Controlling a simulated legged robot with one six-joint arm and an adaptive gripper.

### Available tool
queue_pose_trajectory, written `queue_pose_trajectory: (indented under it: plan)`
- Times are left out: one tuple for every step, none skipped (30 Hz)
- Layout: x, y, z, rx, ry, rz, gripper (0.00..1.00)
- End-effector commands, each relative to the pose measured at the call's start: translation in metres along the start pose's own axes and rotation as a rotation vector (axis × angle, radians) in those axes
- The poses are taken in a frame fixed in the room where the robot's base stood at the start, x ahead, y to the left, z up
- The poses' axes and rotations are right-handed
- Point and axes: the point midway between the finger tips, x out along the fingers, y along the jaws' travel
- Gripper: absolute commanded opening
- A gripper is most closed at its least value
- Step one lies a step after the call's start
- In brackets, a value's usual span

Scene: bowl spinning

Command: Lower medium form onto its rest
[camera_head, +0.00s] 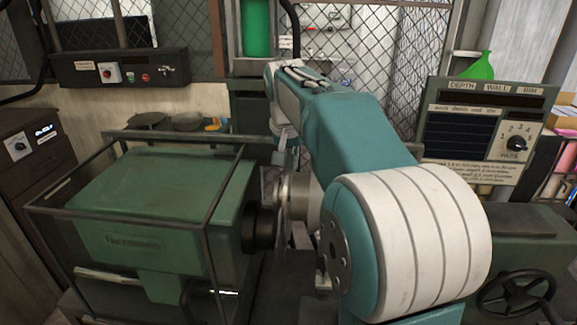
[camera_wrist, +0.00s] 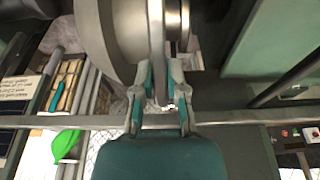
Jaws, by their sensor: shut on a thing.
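The medium form appears to be the rounded silver metal piece (camera_wrist: 118,35) at the top of the wrist view. In the head view, silver metal (camera_head: 290,195) shows between the dark lathe spindle (camera_head: 262,228) and my arm. My gripper (camera_wrist: 164,80) is shut on a flat metal edge of the form, with one finger on each side. In the head view my arm hides the fingers. I cannot make out the form's rest in either view, nor whether the form touches anything below it.
A green lathe headstock (camera_head: 150,210) inside a metal guard frame (camera_head: 205,260) stands left of my arm. A handwheel (camera_head: 515,298) is at lower right. A depth panel (camera_head: 475,135) stands at right. A metal bar (camera_wrist: 60,122) crosses the wrist view close to my gripper.

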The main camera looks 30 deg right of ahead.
Motion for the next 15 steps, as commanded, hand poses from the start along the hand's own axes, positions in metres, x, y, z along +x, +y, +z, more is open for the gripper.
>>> queue_pose_trajectory:
  plan:
    - [-0.004,0.0,-0.002,0.0,0.005,-0.002,0.0]
    - [-0.006,0.0,-0.002,0.0,0.005,-0.002,0.0]
    - [-0.007,0.0,-0.002,0.0,0.005,-0.002,0.0]
    - [-0.009,0.0,-0.003,0.0,0.005,-0.002,0.0]
    - [-0.01,0.0,-0.003,0.0,0.005,-0.002,0.0]
    - [-0.011,0.0,-0.003,0.0,0.005,-0.002,0.0]
    - [-0.013,0.0,-0.004,0.0,0.005,-0.002,0.0]
    - [-0.014,0.0,-0.004,0.0,0.005,-0.002,0.0]
    - [-0.016,0.0,-0.004,0.0,0.005,-0.002,0.0]
    - [-0.018,0.0,-0.005,0.0,0.005,-0.002,0.0]
    - [-0.019,0.0,-0.005,0.0,0.005,-0.002,0.0]
    - [-0.02,0.0,-0.005,0.0,0.005,-0.002,0.0]
    - [-0.022,0.0,-0.006,0.0,0.005,-0.002,0.0]
    - [-0.023,0.0,-0.006,0.0,0.006,-0.002,0.0]
    - [-0.025,0.0,-0.007,0.0,0.006,-0.002,0.0]
